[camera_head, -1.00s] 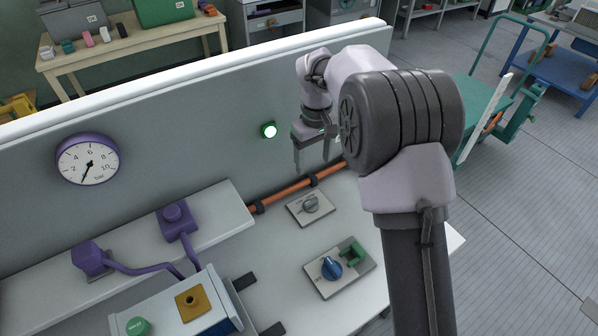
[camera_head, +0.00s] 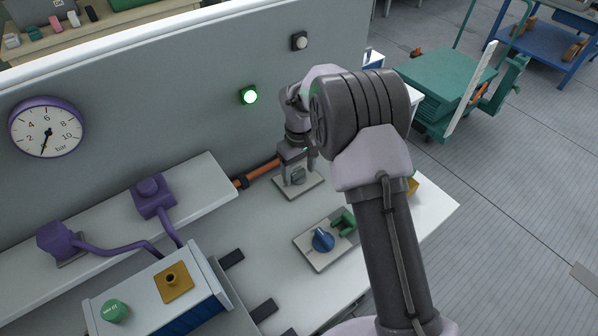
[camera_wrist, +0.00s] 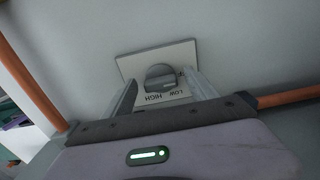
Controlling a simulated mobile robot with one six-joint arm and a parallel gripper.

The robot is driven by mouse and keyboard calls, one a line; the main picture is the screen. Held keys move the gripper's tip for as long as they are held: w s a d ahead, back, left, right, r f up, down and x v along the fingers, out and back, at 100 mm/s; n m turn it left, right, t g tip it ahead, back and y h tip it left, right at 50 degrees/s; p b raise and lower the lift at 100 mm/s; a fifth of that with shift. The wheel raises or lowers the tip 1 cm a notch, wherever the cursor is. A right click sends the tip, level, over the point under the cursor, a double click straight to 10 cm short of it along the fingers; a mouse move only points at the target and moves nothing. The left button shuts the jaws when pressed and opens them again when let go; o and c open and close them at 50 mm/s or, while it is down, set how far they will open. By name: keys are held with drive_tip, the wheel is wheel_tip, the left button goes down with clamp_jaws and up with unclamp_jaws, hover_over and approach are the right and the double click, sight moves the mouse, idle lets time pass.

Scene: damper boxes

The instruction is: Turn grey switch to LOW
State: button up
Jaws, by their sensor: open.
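The grey switch (camera_wrist: 160,76) is a round knob on a pale square plate (camera_wrist: 130,65). In the wrist view the words HIGH and LOW show upside down on the plate below the knob; another mark at its right is partly hidden by a finger. Which mark the knob points at I cannot tell. In the head view the switch (camera_head: 297,178) is partly covered by my gripper (camera_head: 296,165), which is right over it. My gripper is open, with a finger on either side of the knob in the wrist view. Whether the fingers touch it I cannot tell.
A blue knob (camera_head: 323,239) and a green part (camera_head: 344,221) sit on another plate in front. A purple gauge (camera_head: 46,128) and blue box (camera_head: 190,316) are at left.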

drive_tip(key=c, duration=1.4)
drive_tip(key=shift+o, duration=0.2)
drive_tip(key=m+p, duration=0.1)
drive_tip(key=m, duration=0.5)
drive_tip(key=shift+a, duration=0.15)
drive_tip(key=m, duration=0.5)
drive_tip(key=shift+a+m, duration=0.1)
drive_tip(key=shift+m, duration=0.2)
drive_tip(key=o, duration=1.4)
drive_tip(key=shift+c, duration=0.2)
